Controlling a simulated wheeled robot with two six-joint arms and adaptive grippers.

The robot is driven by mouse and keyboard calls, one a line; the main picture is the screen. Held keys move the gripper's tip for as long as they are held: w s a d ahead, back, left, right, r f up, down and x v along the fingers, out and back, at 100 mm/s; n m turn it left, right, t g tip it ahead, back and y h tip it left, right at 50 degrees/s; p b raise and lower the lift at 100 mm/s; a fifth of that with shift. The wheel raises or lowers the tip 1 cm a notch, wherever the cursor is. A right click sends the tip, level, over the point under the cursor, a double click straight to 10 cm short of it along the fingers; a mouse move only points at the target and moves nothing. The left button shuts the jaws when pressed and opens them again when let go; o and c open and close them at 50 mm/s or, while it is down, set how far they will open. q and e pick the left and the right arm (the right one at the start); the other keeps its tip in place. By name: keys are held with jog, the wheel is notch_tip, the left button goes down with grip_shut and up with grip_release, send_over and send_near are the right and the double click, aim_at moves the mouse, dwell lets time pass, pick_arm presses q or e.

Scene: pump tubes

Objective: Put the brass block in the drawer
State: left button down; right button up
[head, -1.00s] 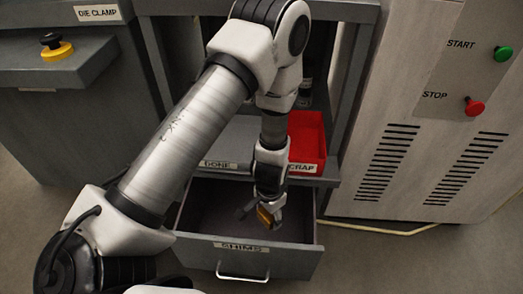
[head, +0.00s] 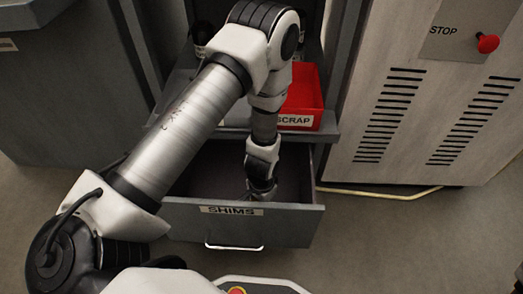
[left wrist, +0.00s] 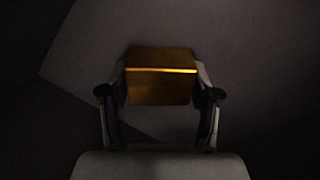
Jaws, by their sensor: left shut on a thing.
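The brass block (left wrist: 160,88) sits between the fingers of my left gripper (left wrist: 160,95) in the left wrist view, and the gripper is shut on it. In the head view my left gripper (head: 260,192) reaches down into the open drawer (head: 240,225), labelled SHIMS, close behind its front panel. The block is hidden there by the gripper and the drawer front. The wrist view is dark, and I cannot tell whether the block touches the drawer floor. My right gripper is not in view.
A red SCRAP bin (head: 302,100) stands on the shelf above the drawer. A grey cabinet (head: 60,100) stands at the left, and a machine with a red STOP button (head: 487,43) at the right. A yellowish cable (head: 385,193) lies on the floor at the right.

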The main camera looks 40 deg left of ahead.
pick_arm(q)
jog(key=shift+c, duration=1.2)
grip_release()
jog(key=shift+f, duration=0.1)
notch_tip(320, 180, up, 12)
jog(key=p, duration=0.8)
